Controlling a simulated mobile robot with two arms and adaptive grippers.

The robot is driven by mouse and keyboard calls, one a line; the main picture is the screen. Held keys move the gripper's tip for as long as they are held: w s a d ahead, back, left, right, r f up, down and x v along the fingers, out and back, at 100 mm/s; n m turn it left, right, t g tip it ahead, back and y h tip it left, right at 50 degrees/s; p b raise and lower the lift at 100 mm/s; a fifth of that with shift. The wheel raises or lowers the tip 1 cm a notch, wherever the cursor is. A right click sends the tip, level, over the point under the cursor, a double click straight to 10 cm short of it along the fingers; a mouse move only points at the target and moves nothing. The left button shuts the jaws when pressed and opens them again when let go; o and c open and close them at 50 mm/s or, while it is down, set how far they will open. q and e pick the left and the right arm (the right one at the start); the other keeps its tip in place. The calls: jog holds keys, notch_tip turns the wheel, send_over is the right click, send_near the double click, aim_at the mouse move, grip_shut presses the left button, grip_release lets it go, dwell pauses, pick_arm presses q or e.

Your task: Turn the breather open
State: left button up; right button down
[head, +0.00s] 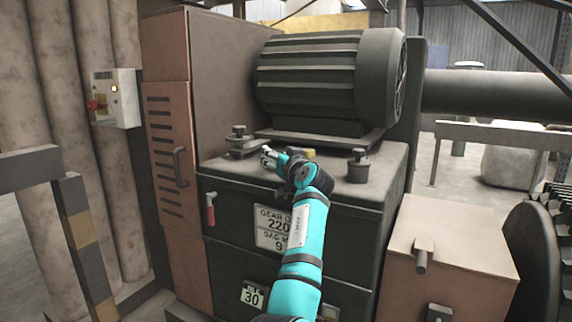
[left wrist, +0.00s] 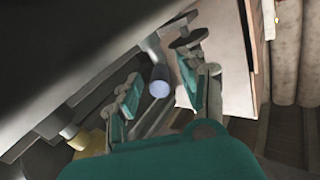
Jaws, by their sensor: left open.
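No part is labelled as the breather, so I cannot tell for certain which one it is. A dark capped fitting (head: 238,136) stands on the top left corner of the gearbox (head: 385,185); a similar dark fitting (head: 358,165) stands on the right. My left gripper (head: 267,155) is over the gearbox top, just right of the left fitting. In the left wrist view its fingers are apart, and a short grey cylinder with a pale round end (left wrist: 159,88) shows between them. I cannot tell whether they touch it. My right gripper is not in view.
A ribbed motor (head: 320,80) sits behind my gripper. A brown cabinet (head: 168,130) with a handle stands on the left. A yellow part (head: 302,152) is partly hidden behind my wrist. A red-handled lever (head: 210,208) is on the gearbox front.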

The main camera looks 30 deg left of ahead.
pick_arm(q)
jog(key=v, duration=0.8)
jog(key=shift+d, duration=0.15)
